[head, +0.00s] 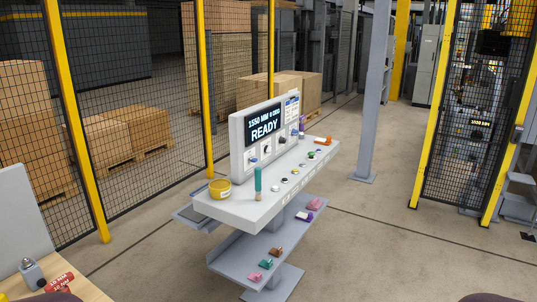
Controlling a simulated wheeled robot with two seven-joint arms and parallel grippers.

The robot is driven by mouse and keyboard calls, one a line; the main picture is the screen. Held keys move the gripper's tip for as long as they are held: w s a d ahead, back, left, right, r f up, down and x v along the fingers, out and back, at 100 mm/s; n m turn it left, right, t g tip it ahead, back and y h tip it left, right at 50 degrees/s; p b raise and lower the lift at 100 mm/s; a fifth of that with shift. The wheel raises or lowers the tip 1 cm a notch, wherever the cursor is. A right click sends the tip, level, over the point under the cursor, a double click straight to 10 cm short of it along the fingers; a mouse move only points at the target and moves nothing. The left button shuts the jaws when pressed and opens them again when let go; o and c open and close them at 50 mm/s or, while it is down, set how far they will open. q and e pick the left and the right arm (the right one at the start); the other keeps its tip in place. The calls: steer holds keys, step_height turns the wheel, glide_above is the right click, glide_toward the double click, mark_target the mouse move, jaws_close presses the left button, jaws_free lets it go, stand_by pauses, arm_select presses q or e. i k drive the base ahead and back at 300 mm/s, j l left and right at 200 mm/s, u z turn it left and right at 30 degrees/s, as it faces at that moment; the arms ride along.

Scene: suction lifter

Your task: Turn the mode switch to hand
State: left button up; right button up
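A grey control console (236,205) stands in the middle of the head view. Its upright panel (237,135) carries a dark display (264,125) reading "READY" with a smaller line of text above. Below the display is a row of small rotary switches, including a dark-handled one (266,150) and a bluish one (252,161). Their labels are too small to read, so I cannot tell which is the mode switch or where it points. Neither of my grippers is in view.
A yellow tub (220,189) and a teal-green cylinder (258,180) stand on the console's near end. Several small coloured items lie on its lower shelf (233,262). Yellow-framed mesh fencing (75,120) stands behind and left. A grey post (375,100) rises behind right. Open floor lies right.

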mark_target(267, 149)
steer(key=i, duration=0.6)
steer(key=i+l+u, duration=0.1)
steer(key=i+l, duration=0.7)
steer(key=i, duration=0.2)
steer(key=i+l+u, duration=0.15)
steer(key=i+l, duration=0.7)
steer(key=i, duration=0.15)
